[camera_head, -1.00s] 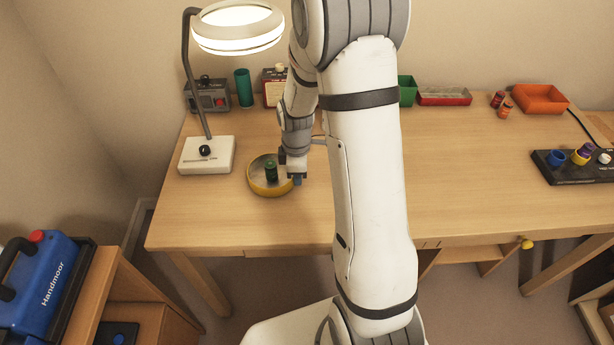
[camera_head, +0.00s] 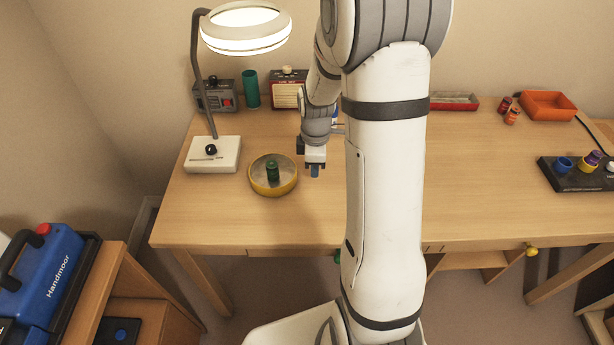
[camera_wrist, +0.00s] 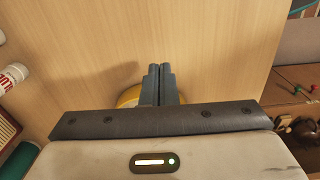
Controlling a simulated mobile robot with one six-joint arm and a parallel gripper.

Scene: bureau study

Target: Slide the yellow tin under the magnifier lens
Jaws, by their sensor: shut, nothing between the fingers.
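The yellow tin (camera_head: 257,188) is round and shallow, and sits on the desk to the right of the magnifier's white base (camera_head: 212,155). A dark green cylinder (camera_head: 272,172) stands inside it. The magnifier lens (camera_head: 245,28) is a lit white ring on a bent grey stem, high above the desk. My gripper (camera_head: 315,172) is low over the desk, right of the tin with a small gap. In the wrist view its fingers (camera_wrist: 160,72) are shut together and empty. The tin's yellow rim (camera_wrist: 128,97) shows partly behind them; the rest is hidden.
A grey device (camera_head: 215,97), a green cup (camera_head: 250,89) and a red-and-white box (camera_head: 288,92) stand at the back. An orange tray (camera_head: 548,106) and a black board (camera_head: 575,175) are at the right. Bare desk lies in front of the tin.

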